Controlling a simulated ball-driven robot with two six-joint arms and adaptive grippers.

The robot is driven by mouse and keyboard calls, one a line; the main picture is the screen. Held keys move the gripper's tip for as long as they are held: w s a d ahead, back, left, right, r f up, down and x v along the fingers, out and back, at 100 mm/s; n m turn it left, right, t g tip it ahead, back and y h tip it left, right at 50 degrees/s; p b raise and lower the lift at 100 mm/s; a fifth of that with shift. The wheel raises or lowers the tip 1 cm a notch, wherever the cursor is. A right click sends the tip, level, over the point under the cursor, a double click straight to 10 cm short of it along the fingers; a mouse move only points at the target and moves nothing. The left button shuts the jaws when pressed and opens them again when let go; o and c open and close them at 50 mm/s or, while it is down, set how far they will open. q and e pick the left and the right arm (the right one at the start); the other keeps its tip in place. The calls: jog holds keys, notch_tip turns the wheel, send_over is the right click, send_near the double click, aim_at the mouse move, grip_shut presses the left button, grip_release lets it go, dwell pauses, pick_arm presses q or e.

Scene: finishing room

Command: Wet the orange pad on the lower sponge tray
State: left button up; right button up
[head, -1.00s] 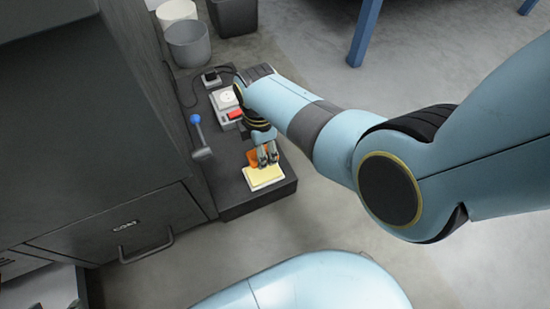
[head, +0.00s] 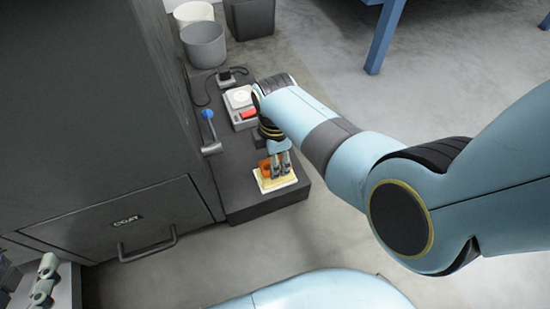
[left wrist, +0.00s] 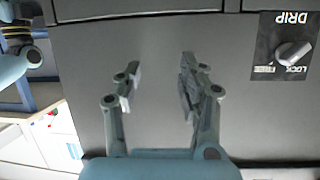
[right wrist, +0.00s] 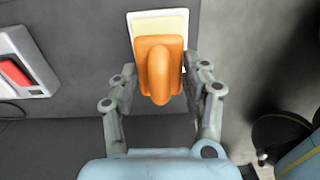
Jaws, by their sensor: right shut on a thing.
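The orange pad (head: 265,168) has a raised handle, and my right gripper (head: 279,168) is shut on it. It also shows in the right wrist view (right wrist: 150,62), between the fingers. The sponge tray (head: 276,186), with its pale yellow sponge, lies at the near end of the low dark platform. The pad is over the sponge and covers part of it; I cannot tell whether they touch. In the right wrist view the tray (right wrist: 158,22) shows beyond the pad. My left gripper (head: 42,282) is at the lower left; its fingers stand apart and empty in the left wrist view (left wrist: 155,85).
A dark cabinet with a COAT drawer (head: 125,220) is at left. Bins (head: 204,44) stand behind. A DRIP knob (left wrist: 293,53) shows in the left wrist view.

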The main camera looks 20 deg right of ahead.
jog(key=shift+f+b, duration=0.7)
jog(key=shift+f, duration=0.1)
pick_arm(q)
jog(key=w+d+r+t+h, duration=0.1)
jog(key=w+r+t, duration=0.3)
jog(key=r, duration=0.4)
jog(key=shift+w+r+m+t, duration=0.15)
jog(key=shift+w+m+t, duration=0.15)
jog(key=shift+w+m, duration=0.1)
pick_arm(e)
jog(key=shift+f, duration=0.15)
pick_arm(q)
jog(key=shift+s+f+b, duration=0.1)
jog(key=shift+f+b, duration=0.3)
pick_arm(e)
jog(key=shift+f, duration=0.5)
pick_arm(q)
jog(key=shift+r, duration=0.3)
pick_arm(e)
jog(key=shift+s+f, duration=0.1)
dwell(0.6)
